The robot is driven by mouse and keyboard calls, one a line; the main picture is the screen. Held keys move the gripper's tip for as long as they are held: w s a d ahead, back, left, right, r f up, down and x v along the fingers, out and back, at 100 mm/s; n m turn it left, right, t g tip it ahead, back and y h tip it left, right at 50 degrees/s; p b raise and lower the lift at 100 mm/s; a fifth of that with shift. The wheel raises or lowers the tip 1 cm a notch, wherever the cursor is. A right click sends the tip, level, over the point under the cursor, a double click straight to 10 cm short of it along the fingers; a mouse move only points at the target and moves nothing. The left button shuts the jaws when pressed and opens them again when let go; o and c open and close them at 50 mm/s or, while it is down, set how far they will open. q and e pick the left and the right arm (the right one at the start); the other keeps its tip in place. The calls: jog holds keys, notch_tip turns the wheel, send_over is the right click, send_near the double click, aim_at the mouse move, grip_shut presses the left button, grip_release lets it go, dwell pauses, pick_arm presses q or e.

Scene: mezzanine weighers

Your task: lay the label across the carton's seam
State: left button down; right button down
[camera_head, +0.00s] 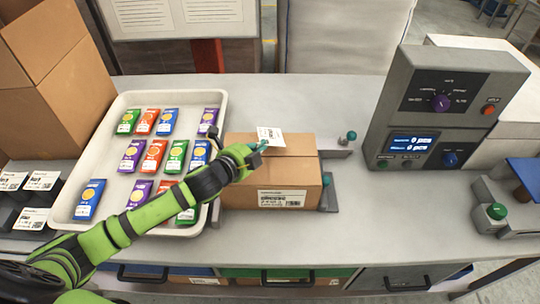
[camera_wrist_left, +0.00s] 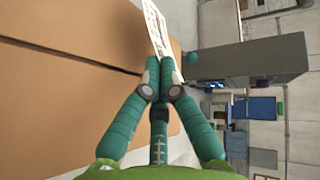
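The label (camera_head: 270,136) is a small white printed sheet above the top of the carton in the head view. It also shows edge-on in the left wrist view (camera_wrist_left: 158,32). My left gripper (camera_head: 262,147) is over the carton, its fingertips (camera_wrist_left: 163,66) closed together on the label's lower end. The brown cardboard carton (camera_head: 245,187) sits on the bench with its seam running left to right across the top, partly hidden by my gripper. The carton and its seam line fill the left of the left wrist view (camera_wrist_left: 60,100). My right gripper is in neither view.
A white tray (camera_head: 77,207) of several coloured packets stands left of the carton. A grey weighing console (camera_head: 420,125) stands at the right. Small grey guides with green knobs (camera_head: 330,180) flank the carton. The bench right of the carton is mostly clear.

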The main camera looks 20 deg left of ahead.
pick_arm(q)
jog(key=shift+f+b, duration=0.3)
jog(key=shift+f, duration=0.55)
jog(key=c, duration=1.6)
grip_release()
jog(key=p+v, duration=0.4)
jog(key=v, duration=0.3)
jog(key=shift+s+r, duration=0.15)
jog(key=shift+s, duration=0.05)
jog(key=shift+s+a+r, duration=0.1)
jog(key=shift+s, duration=0.2)
